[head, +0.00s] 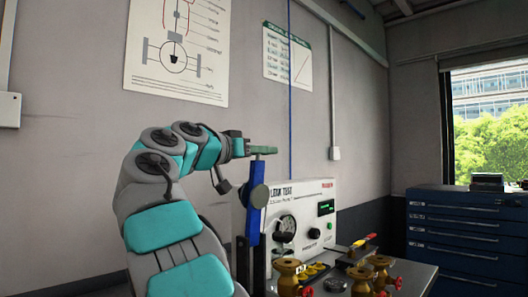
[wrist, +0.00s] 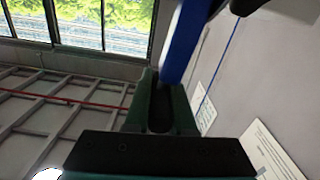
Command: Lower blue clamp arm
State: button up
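In the wrist view the blue clamp arm (wrist: 182,42) comes down from the top to the tips of my gripper (wrist: 166,82). A dark gap shows between the two green-grey fingers. Whether they press on the arm's end or only stand around or beside it cannot be told.
Brass fittings (head: 287,272) with red parts stand on the bench (head: 415,276). A blue drawer cabinet (head: 465,238) is at the right. The space above the bench right of the clamp looks free.

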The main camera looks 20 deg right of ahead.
grip_shut()
dwell(0.9)
